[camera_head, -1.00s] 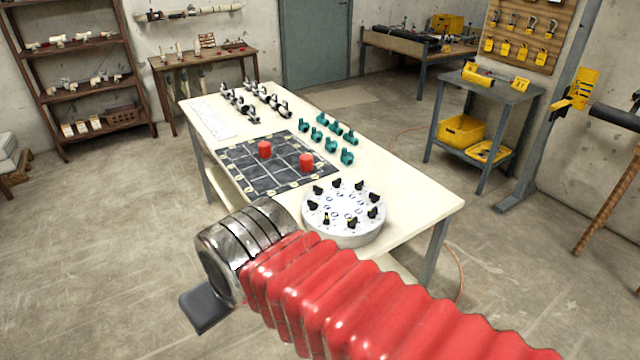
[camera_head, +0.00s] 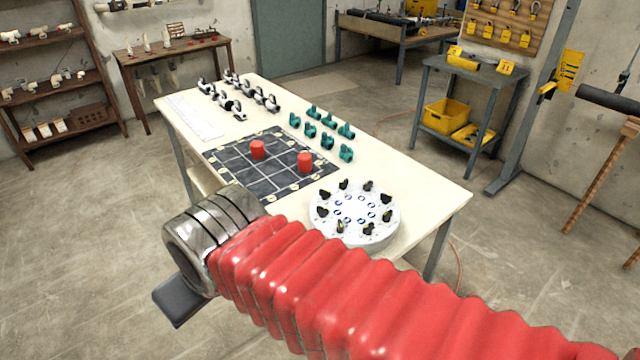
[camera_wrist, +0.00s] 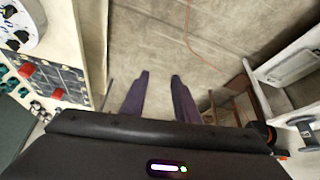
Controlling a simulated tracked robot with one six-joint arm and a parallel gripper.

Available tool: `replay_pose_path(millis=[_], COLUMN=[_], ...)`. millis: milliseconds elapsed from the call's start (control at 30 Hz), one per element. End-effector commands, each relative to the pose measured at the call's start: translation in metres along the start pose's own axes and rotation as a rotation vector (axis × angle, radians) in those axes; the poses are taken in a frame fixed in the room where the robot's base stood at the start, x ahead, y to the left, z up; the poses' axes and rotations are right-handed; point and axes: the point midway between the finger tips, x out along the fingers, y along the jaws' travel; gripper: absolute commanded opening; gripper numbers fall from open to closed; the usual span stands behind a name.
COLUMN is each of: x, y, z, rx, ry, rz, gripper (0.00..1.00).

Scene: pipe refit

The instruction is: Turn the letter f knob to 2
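A round white dial plate (camera_head: 355,239) with several black knobs around its edge sits on the near right part of the cream table. Its lettering is too small to read, so I cannot tell which knob is f. The dial plate also shows in the wrist view (camera_wrist: 37,12), cut off at the top left corner. My gripper (camera_wrist: 158,78) shows two dark fingers spread apart with nothing between them. It points at bare floor beside the table, away from the dial plate. In the head view my red-sleeved arm hides most of the gripper.
The cream table (camera_head: 405,185) also holds a black grid mat (camera_head: 243,180) with two red cylinders (camera_head: 305,162), teal fittings (camera_head: 328,141) and black-and-white fittings (camera_head: 240,100). A grey side table (camera_head: 478,72) with yellow bins stands at right. Floor around the table is mostly clear.

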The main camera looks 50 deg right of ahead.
Motion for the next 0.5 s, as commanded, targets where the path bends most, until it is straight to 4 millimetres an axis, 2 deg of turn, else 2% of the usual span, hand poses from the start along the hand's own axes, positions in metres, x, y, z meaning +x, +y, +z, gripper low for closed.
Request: replay_pose_path(millis=[500], x=[-0.0011], y=[0.0032], z=[-0.0050], rx=[-0.002], ry=[-0.005], rz=[0.003], gripper=[0.28])
